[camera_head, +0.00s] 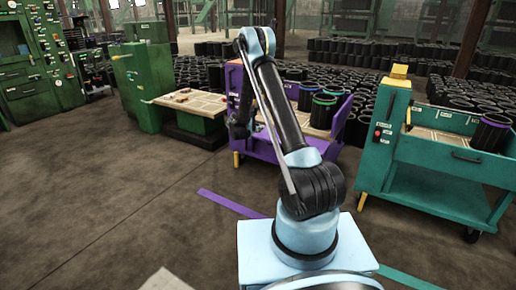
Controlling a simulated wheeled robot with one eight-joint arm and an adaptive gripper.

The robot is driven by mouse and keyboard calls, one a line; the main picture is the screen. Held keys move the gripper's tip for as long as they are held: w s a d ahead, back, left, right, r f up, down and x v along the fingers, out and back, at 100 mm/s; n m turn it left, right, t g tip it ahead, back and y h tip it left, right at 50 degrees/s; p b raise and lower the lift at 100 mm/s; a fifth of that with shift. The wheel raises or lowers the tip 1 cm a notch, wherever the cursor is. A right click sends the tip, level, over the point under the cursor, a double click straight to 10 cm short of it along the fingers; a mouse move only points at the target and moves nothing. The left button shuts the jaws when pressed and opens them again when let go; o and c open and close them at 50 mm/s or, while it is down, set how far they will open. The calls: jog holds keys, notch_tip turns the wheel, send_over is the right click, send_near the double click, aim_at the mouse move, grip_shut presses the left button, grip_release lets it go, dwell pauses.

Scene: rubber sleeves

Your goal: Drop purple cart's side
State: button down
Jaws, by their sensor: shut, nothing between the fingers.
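The purple cart (262,150) stands in the middle, partly hidden behind my light-blue and black arm. Its right side panel (342,116) is raised and leans outward. The cart's top holds black rubber sleeves, one with a green rim (322,112) and one with a purple rim (308,97). My gripper (239,129) hangs at the cart's left front, shut with nothing in it. It overlaps the cart in this view, so I cannot tell whether it touches it.
A teal cart (436,180) with sleeves stands at the right. A green table (188,122) and green machines stand at the left. Many black sleeves (375,110) fill the floor behind. A purple stripe (231,203) marks the floor. The left foreground floor is mostly clear.

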jog(key=w+a+f+n+t, duration=0.1)
jog(key=a+f+n, duration=0.2)
jog(key=f, duration=0.6)
jog(key=w+a+f+n+t, duration=0.1)
jog(key=a+f+n+t, duration=0.15)
jog(key=f, duration=0.65)
jog(key=w+d+r, duration=0.1)
jog(key=w+d, duration=0.5)
jog(key=w, duration=0.1)
jog(key=shift+w+n+g+h, duration=0.35)
jog(key=shift+w+h, duration=0.05)
jog(key=shift+r, duration=0.1)
